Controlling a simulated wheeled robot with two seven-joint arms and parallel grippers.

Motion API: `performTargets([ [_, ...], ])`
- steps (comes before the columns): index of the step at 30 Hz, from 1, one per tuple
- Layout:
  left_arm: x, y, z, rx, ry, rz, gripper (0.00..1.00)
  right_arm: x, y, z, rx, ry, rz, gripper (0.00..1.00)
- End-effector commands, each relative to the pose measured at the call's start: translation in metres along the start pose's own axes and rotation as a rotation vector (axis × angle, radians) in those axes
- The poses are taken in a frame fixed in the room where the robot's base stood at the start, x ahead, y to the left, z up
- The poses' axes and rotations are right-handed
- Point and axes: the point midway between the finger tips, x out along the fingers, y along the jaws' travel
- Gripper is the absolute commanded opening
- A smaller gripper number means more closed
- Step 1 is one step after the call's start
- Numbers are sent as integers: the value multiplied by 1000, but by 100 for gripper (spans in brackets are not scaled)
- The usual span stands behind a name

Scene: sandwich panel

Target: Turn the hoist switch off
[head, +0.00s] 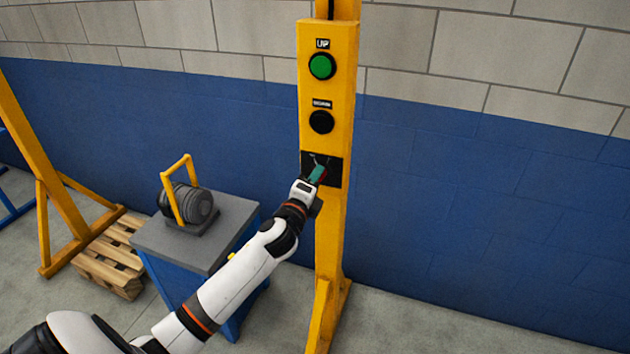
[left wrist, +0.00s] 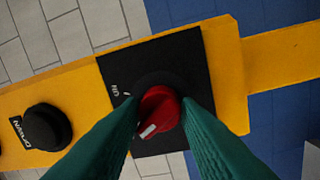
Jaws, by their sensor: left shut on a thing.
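The hoist switch is a red rotary knob (left wrist: 158,112) with a white mark, on a black plate (left wrist: 190,60) low on the yellow control panel (head: 311,95). A white label, seemingly "ON", shows beside the knob in the left wrist view. My left gripper (head: 318,172) has teal fingers and reaches the black plate from the lower left. In the left wrist view its fingers (left wrist: 160,104) are on both sides of the red knob, shut on it. The fingers hide part of the plate. In the head view the gripper covers most of the knob. My right gripper is not in view.
Above the switch are a green UP button (head: 322,66) and a black DOWN button (head: 321,122). A blue cabinet with a grey top (head: 230,225) holds a dark motor (head: 200,208) with a yellow handle. A wooden pallet (head: 105,260) lies left. The floor at right is clear.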

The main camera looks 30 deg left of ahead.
Motion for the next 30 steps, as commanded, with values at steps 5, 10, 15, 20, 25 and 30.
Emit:
performTargets([
  [5, 0, -1, 1, -17, 0, -2, 7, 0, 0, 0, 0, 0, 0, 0],
  [10, 0, -1, 1, -18, 0, -2, 7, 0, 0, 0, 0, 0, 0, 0],
  [15, 0, -1, 1, -18, 0, -2, 35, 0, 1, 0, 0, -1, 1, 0],
  [20, 0, -1, 0, -17, 0, -2, 51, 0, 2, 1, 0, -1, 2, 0],
  [25, 0, -1, 0, -16, 1, -1, 51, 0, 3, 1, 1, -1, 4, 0],
  [30, -9, -2, 1, -15, 0, -2, 51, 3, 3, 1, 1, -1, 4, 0],
])
